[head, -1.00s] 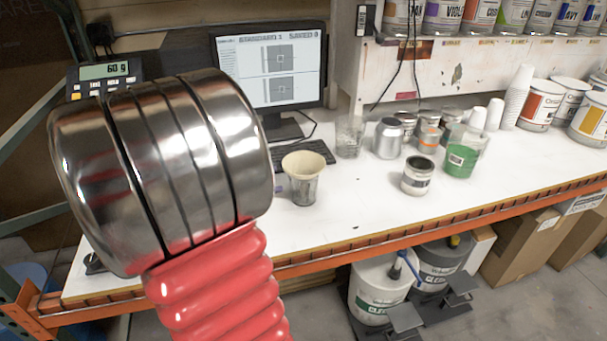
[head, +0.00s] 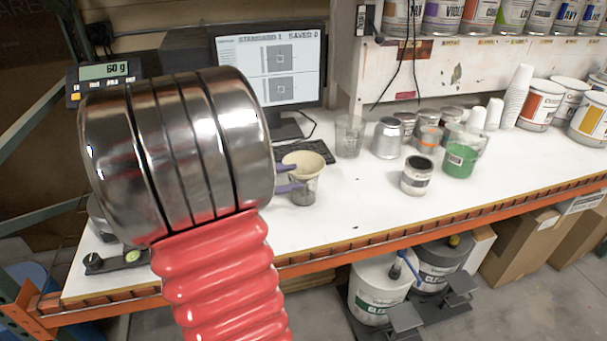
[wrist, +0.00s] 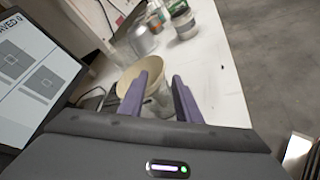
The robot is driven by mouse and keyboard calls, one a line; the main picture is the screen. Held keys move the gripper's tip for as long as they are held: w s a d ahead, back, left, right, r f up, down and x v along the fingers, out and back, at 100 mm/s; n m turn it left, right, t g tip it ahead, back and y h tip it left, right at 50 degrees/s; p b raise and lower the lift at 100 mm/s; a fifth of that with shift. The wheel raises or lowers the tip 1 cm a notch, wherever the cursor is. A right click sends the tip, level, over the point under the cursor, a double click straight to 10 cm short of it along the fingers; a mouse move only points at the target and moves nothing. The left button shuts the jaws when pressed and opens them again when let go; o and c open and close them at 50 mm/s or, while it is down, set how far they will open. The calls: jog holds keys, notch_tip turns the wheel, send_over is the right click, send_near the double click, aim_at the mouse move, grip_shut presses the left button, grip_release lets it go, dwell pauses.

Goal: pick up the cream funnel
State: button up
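The cream funnel (head: 304,160) sits upright in the mouth of a clear cup (head: 303,197) on the white bench, in front of the keyboard. In the wrist view the funnel (wrist: 146,67) is ahead of my fingers, partly hidden by the left one, with the cup (wrist: 160,92) seen between them. My gripper (head: 300,177) has its two purple fingers spread apart, reaching from behind my wrist to the funnel and cup. In the wrist view my gripper (wrist: 162,77) is open with nothing clearly clamped. Whether a finger touches the funnel I cannot tell.
A monitor (head: 270,66) and keyboard (head: 312,149) stand behind. To the right are a glass (head: 349,136), a silver can (head: 388,139), a white jar (head: 416,176) and a green-filled cup (head: 461,160). The bench front right of the funnel is clear.

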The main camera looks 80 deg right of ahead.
aim_at(304, 176)
jog(key=shift+x, duration=2.3)
jog(key=shift+s+a, duration=0.1)
jog(key=shift+a, duration=0.05)
grip_shut()
